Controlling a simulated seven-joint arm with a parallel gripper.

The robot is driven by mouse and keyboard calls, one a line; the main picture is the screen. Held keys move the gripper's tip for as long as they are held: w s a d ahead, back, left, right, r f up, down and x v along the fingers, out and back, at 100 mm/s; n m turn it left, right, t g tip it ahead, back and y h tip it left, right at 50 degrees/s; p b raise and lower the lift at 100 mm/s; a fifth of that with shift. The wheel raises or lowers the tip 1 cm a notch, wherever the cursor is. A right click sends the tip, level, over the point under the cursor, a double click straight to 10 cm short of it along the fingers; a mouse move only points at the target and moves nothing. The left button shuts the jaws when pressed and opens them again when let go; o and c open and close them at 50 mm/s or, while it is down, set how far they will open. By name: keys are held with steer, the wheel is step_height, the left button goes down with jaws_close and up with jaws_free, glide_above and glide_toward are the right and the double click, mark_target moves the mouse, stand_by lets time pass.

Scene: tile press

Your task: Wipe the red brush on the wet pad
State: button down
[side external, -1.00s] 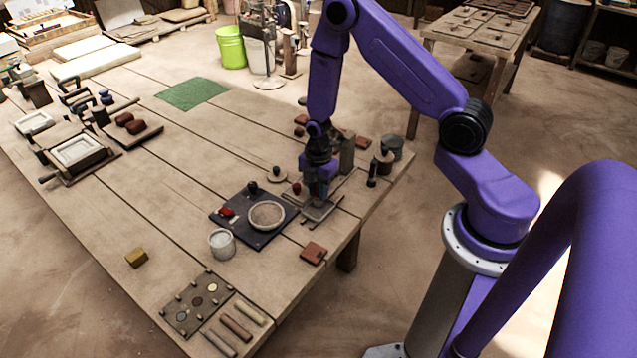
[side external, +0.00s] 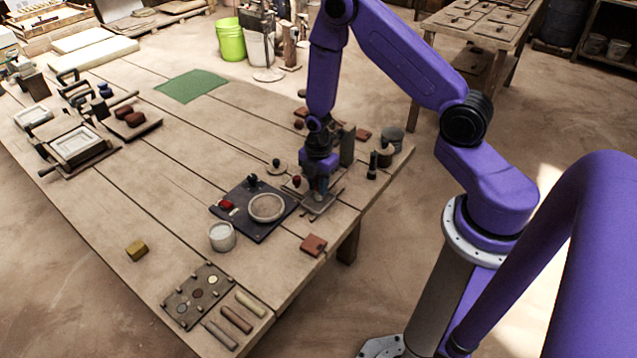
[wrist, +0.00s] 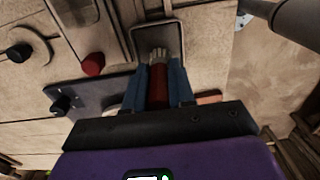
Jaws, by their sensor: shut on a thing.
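My gripper (wrist: 159,66) is shut on the red brush (wrist: 158,88), whose handle sits between the two blue fingers. The brush's pale bristles point away from the wrist, over the near part of a shallow rimmed tray (wrist: 178,28) that looks like the wet pad. In the side view my gripper (side external: 319,190) is low over this tray (side external: 325,207) near the table's front edge. The brush is mostly hidden there. I cannot tell whether the bristles touch the pad.
A dark board (side external: 238,222) with a round pale bowl (side external: 267,208) lies just left of the tray. A white cup (side external: 222,237) stands by it. A red-knobbed item (wrist: 93,64) is close to the brush. A dark upright post (side external: 347,147) stands behind my gripper. The table's middle is clear.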

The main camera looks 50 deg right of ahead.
steer(key=shift+f, duration=0.55)
stand_by(1.4)
steer(key=shift+r, duration=3.55)
